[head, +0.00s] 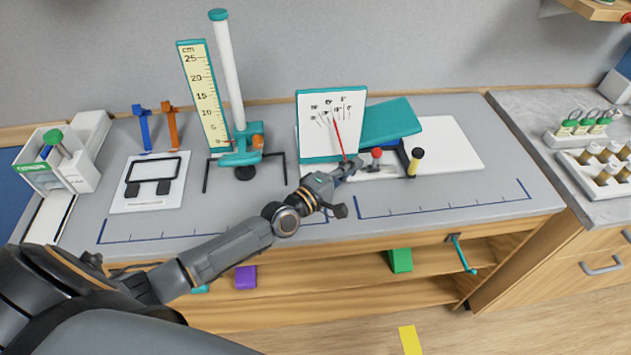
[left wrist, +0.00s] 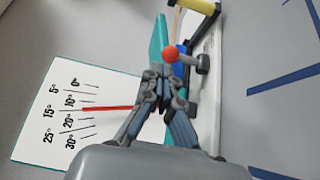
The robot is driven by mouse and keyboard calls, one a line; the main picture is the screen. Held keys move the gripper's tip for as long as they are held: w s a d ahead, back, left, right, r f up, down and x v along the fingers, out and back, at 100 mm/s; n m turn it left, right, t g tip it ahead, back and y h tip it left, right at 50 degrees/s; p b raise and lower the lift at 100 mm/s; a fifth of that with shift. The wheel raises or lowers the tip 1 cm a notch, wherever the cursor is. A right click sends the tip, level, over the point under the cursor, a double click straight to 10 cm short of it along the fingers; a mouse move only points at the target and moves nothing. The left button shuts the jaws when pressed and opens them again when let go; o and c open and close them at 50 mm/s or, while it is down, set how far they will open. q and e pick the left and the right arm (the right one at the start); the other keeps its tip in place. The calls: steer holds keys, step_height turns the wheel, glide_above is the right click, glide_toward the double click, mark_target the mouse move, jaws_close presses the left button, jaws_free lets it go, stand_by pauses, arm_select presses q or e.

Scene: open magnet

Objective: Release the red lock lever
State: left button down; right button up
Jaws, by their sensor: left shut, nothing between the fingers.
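The red-knobbed lock lever (head: 376,154) stands at the foot of the teal tilting ramp (head: 392,120), right of the angle dial board (head: 316,145). In the left wrist view its red ball knob (left wrist: 170,55) sits just beyond my fingertips, with a grey stub beside it. My left gripper (head: 354,163) is shut and empty, just left of the knob and in front of the dial's lower right corner. Its fingers also show in the left wrist view (left wrist: 157,77). I cannot tell whether they touch the lever. My right gripper is not in view.
A yellow-handled lever (head: 416,156) stands close right of the red knob. A red dial needle (head: 339,137) is near my gripper. A ruler stand (head: 203,95) and white post (head: 228,75) rise to the left. The front right of the bench is clear.

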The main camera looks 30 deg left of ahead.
arm_select(q)
steer(key=r+v, duration=0.1)
steer(key=v, duration=0.8)
steer(key=shift+r+b, duration=0.4)
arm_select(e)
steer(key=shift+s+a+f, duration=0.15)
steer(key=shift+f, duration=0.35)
